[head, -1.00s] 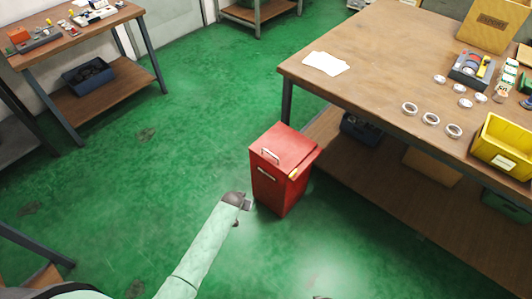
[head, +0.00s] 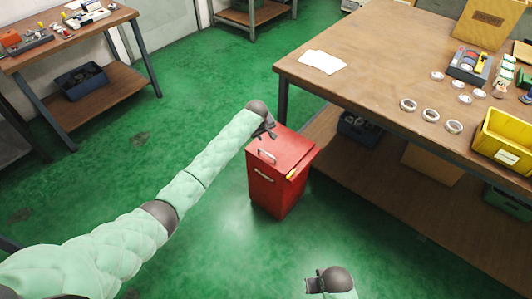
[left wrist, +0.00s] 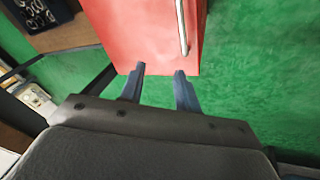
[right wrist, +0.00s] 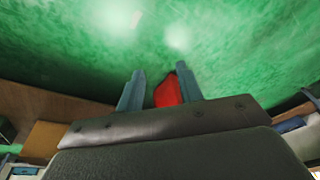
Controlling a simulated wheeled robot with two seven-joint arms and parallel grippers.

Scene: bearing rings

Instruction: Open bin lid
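The red bin (head: 275,190) stands on the green floor beside the workbench. My left gripper (head: 269,130) is over the lid's back left edge. In the left wrist view the left fingers (left wrist: 159,80) are apart with nothing between them, at the edge of the red lid (left wrist: 140,35); the handle (left wrist: 182,28) lies to the right. My right gripper (head: 312,280) is low in front of the bin. In the right wrist view its fingers (right wrist: 160,85) are apart and red shows beyond them.
The wooden workbench (head: 370,70) is right of the bin, with white papers (head: 322,62), several rings and a yellow bin (head: 505,140) on it. A second table (head: 70,40) stands at the back left. The floor left of the bin is clear.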

